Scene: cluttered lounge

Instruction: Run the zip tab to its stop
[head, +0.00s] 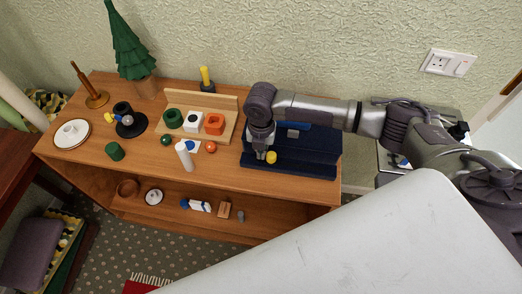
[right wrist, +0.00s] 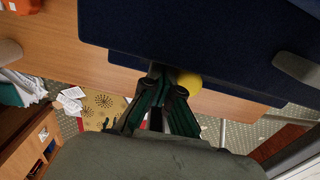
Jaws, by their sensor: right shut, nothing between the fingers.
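A navy blue padded board (head: 315,158) stands at the right end of the wooden cabinet top. A round yellow knob (head: 271,157), which may be the zip tab, is at its left front part. My right gripper (head: 261,154) points down just left of the knob. In the right wrist view the fingertips (right wrist: 160,72) are together with nothing between them, close beside the yellow knob (right wrist: 189,83); I cannot tell whether they touch it. The navy surface (right wrist: 200,35) fills the top there. The zip track is not clear. My left gripper is not in view.
Left of the board, a wooden rack (head: 222,130) holds green, white and orange blocks. A white bottle-like object (head: 184,156) stands in front of it. A green cone tree (head: 129,45) and a white plate (head: 71,133) are farther left. The cabinet's shelf below holds small items.

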